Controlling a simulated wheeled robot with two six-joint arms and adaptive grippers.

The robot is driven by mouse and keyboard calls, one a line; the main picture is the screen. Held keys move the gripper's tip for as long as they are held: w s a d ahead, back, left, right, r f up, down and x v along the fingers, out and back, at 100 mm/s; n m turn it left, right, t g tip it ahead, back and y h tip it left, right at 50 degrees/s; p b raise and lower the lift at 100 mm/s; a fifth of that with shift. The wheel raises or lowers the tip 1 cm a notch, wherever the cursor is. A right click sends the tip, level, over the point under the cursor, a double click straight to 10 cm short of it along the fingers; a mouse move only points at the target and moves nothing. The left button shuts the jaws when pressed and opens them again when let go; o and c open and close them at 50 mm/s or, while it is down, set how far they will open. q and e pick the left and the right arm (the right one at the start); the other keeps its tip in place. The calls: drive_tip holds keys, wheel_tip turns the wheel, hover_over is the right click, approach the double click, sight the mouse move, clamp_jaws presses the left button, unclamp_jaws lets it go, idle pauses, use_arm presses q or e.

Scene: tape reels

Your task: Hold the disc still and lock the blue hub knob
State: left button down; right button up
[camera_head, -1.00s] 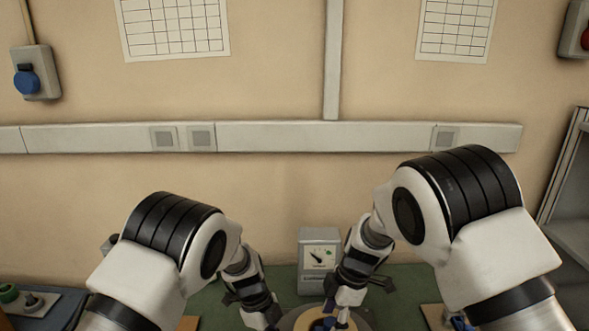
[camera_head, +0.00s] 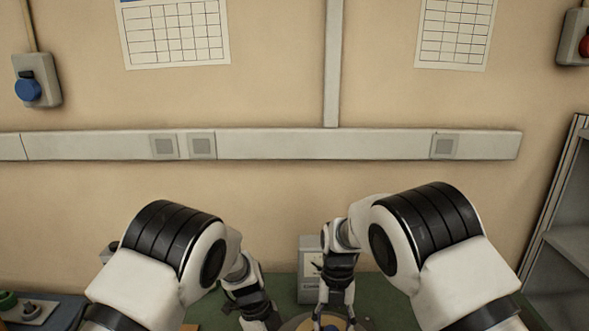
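Only the upper edge of the disc (camera_head: 293,324) shows, a tan round at the bottom edge of the head view. The blue hub knob (camera_head: 330,326) is a small blue patch on it, mostly cut off and covered. My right gripper (camera_head: 335,314) points down over the knob, its two fingers apart; whether they touch the knob is not clear. My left gripper (camera_head: 258,323) is at the disc's left side, its tips cut off by the frame edge, so I cannot tell its opening or any contact.
A grey meter box (camera_head: 308,270) stands behind the disc, partly hidden by my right wrist. A grey shelf (camera_head: 570,245) stands at right.

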use_arm(q)
drive_tip(key=shift+s+f, duration=0.1)
drive_tip(key=shift+f, duration=0.05)
use_arm(e)
drive_tip(key=shift+f, duration=0.3)
drive_tip(key=shift+r, duration=0.1)
drive_tip(key=shift+c, duration=0.3)
use_arm(q)
drive_tip(key=shift+a, duration=0.15)
use_arm(e)
drive_tip(key=c, duration=1)
